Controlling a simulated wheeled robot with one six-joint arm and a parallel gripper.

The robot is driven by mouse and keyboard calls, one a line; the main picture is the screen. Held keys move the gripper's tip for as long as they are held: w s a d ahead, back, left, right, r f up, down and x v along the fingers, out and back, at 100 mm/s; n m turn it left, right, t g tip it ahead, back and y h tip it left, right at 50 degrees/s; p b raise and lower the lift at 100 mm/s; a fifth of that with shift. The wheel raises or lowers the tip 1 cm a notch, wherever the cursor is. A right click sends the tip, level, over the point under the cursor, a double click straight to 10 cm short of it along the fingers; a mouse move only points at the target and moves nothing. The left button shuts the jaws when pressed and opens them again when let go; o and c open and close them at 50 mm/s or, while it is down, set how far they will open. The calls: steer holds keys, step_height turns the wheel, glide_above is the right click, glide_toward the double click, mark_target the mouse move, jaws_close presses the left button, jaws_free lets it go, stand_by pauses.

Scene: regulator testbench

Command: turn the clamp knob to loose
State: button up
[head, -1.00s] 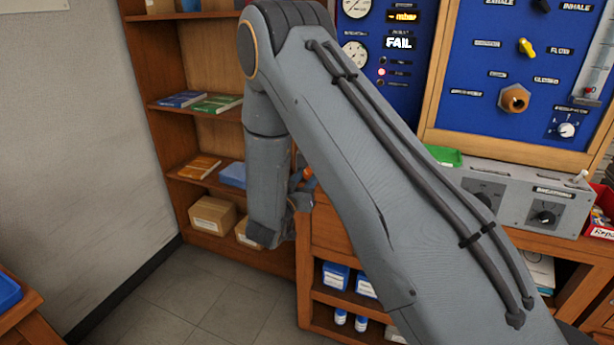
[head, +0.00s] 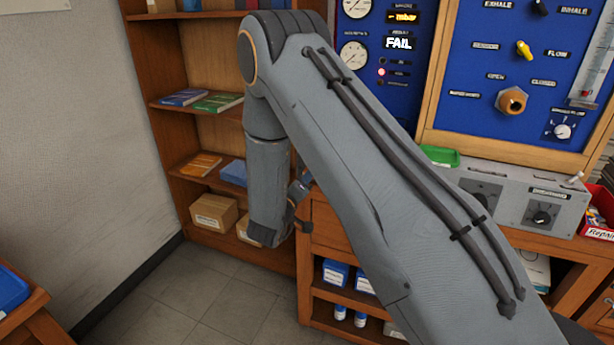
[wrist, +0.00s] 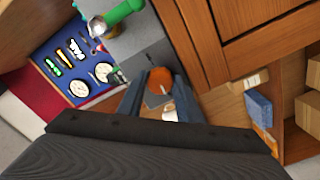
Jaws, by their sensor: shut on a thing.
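The orange clamp knob (wrist: 159,78) shows in the wrist view, on a grey clamp at the edge of the wooden bench. My gripper (wrist: 161,88) has a dark finger on each side of the knob and is shut on it. Which way the knob is turned cannot be read. In the head view my arm covers most of the gripper and the knob is hidden; only a small part of the gripper's end (head: 299,190) shows by the bench's left corner.
A green cylindrical part (wrist: 122,14) lies close by in the wrist view. A blue gauge panel (head: 382,97) reading FAIL and a grey control box (head: 523,198) stand on the bench. A wooden bookshelf (head: 160,125) is at the left. The floor (head: 190,295) before it is clear.

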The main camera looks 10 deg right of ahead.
steer(key=shift+n, duration=0.4)
steer(key=o, duration=0.8)
steer(key=shift+c, duration=0.2)
steer(key=shift+s+a, duration=0.1)
steer(key=b+v, duration=0.1)
steer(key=v, duration=0.6)
steer(key=shift+s+a+b, duration=0.2)
steer(key=shift+s+b, duration=0.05)
steer(key=shift+b, duration=0.05)
